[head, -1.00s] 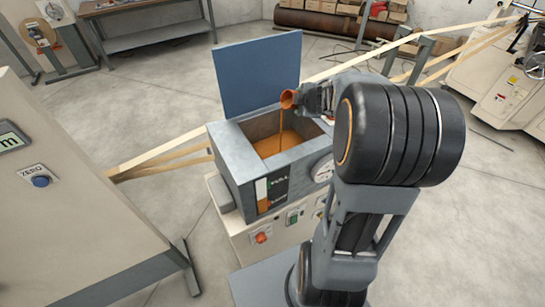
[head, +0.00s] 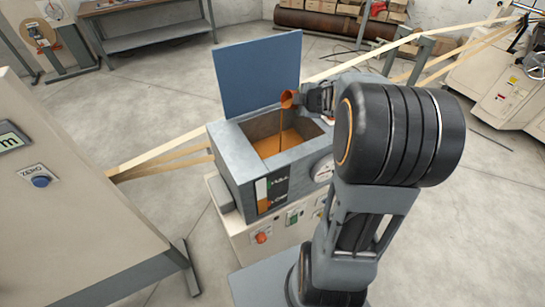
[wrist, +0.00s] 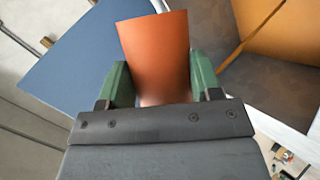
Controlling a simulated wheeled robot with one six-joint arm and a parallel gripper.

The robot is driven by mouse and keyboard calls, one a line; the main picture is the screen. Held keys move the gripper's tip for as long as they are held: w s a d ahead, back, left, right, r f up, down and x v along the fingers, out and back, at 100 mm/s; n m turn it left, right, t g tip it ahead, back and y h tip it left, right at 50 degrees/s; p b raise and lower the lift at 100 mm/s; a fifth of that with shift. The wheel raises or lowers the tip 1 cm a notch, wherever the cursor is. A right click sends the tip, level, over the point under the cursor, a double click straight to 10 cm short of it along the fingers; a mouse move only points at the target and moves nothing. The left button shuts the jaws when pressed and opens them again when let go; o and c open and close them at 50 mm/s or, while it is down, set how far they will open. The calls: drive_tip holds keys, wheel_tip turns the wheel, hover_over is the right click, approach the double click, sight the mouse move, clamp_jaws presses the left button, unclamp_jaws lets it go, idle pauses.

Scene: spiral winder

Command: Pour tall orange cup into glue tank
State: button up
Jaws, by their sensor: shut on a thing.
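The orange cup (head: 288,99) is tilted over the open glue tank (head: 232,150), its mouth facing left and down in the head view. A thin brown-orange stream (head: 281,128) falls from its lip into the tank, where orange glue (head: 270,144) lies. My gripper (head: 308,99) is shut on the cup, above the tank's back right part. In the wrist view the cup (wrist: 155,55) sits between the green finger pads of my gripper (wrist: 155,85). The inside of the cup is mostly hidden. The level window (head: 263,194) on the tank front shows orange.
The tank's blue lid (head: 260,75) stands open behind the opening. Pale paper strips (head: 165,153) run to the tank from the left and away at right. A beige cabinet (head: 75,220) with a ZERO button stands at left. A dial gauge (head: 322,170) is on the tank's right front.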

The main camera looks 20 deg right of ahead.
drive_tip(key=shift+f, duration=0.1)
idle(0.6)
drive_tip(key=shift+a+f+n+h+b, duration=0.15)
drive_tip(key=shift+n+h+b, duration=0.15)
drive_tip(key=shift+b, duration=0.9)
drive_tip(key=shift+a+h, duration=0.1)
drive_tip(key=shift+h, duration=0.2)
idle(1.5)
drive_tip(key=n+b, duration=0.1)
drive_tip(key=b, duration=0.2)
drive_tip(key=shift+a+f+t+h, duration=0.25)
drive_tip(key=shift+f+t+h, duration=0.05)
drive_tip(key=shift+f+h, duration=0.1)
drive_tip(key=shift+a+f+n+h+b, duration=0.15)
drive_tip(key=shift+n+h+b, duration=0.2)
drive_tip(key=shift+b, duration=0.3)
idle(1.9)
